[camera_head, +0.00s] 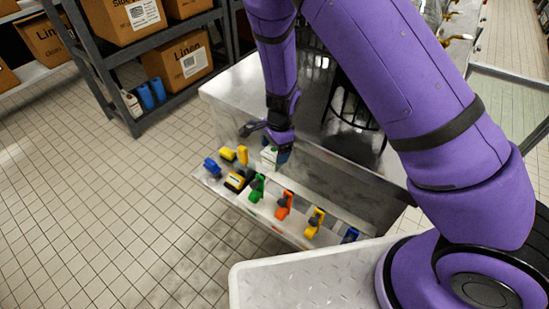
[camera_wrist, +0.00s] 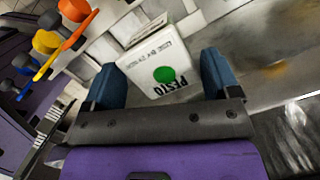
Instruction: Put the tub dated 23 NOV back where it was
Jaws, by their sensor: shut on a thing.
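A white, box-shaped tub (camera_wrist: 150,45) with a green dot and the word PESTO sits between the blue fingertips of my gripper (camera_wrist: 162,78) in the wrist view. My gripper is shut on it. Small print on its side is too blurred to read as a date. In the head view the tub (camera_head: 269,157) shows just below my gripper (camera_head: 276,147), over the front ledge of the steel unit. I cannot tell whether the tub touches a surface.
Several coloured tools stand along the steel unit's front ledge, including a green one (camera_head: 257,188), an orange one (camera_head: 285,204) and a yellow one (camera_head: 315,223). A dark wire basket (camera_head: 352,105) stands behind. A shelf with cardboard boxes (camera_head: 178,62) is at the upper left. Tiled floor lies clear at left.

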